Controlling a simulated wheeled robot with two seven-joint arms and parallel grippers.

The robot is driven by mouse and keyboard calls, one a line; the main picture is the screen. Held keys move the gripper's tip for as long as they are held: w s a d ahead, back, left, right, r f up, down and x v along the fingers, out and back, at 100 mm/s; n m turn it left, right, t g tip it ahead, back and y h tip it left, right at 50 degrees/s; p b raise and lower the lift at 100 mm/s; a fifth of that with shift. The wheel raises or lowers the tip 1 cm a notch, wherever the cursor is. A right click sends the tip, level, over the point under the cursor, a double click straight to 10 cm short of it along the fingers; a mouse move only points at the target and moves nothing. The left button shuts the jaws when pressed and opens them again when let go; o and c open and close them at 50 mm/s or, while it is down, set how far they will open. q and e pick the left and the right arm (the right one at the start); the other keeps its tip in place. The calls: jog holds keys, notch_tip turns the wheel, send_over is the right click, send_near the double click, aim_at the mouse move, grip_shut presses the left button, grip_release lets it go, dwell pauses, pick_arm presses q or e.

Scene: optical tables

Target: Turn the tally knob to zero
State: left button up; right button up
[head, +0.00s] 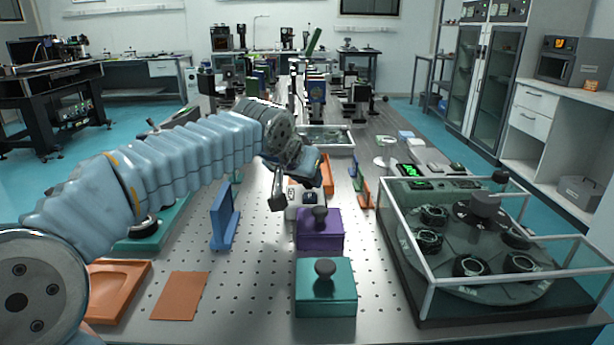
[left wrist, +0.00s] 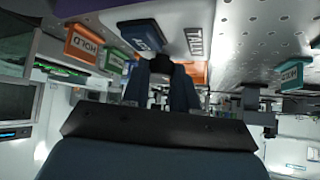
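A white device (head: 293,213) stands on the table behind the purple box, partly hidden by that box and my left gripper. In the left wrist view its white body (left wrist: 182,18) carries a TALLY label (left wrist: 195,41) and a blue tile (left wrist: 141,35). A dark knob (left wrist: 161,62) shows below these, between the tips of my left gripper (left wrist: 161,76). The two fingers stand a small gap apart, close on either side of it; whether they press on it is unclear. In the head view my left gripper (head: 291,190) hangs over the device. My right gripper is out of view.
A purple box (head: 319,238) and a teal box (head: 325,290), both with dark knobs, stand in front. A blue bracket (head: 224,220) is at left. A glass-walled case (head: 430,300) stands at right. Orange HOLD blocks (left wrist: 82,45) are near the device.

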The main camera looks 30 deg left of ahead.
pick_arm(q)
grip_shut()
jog(key=shift+w+a+m+g+h, duration=0.1)
jog(key=shift+a+m+g+h, duration=0.1)
jog(key=shift+m+h, duration=1.1)
jog(key=shift+a+m+g+h, duration=0.1)
jog(key=shift+m+g+h, duration=0.1)
jog(key=shift+m+h, duration=1.05)
jog(key=shift+m, duration=0.55)
jog(key=o, duration=0.6)
grip_release()
jog(key=v, duration=1.4)
jog(key=shift+d, duration=0.25)
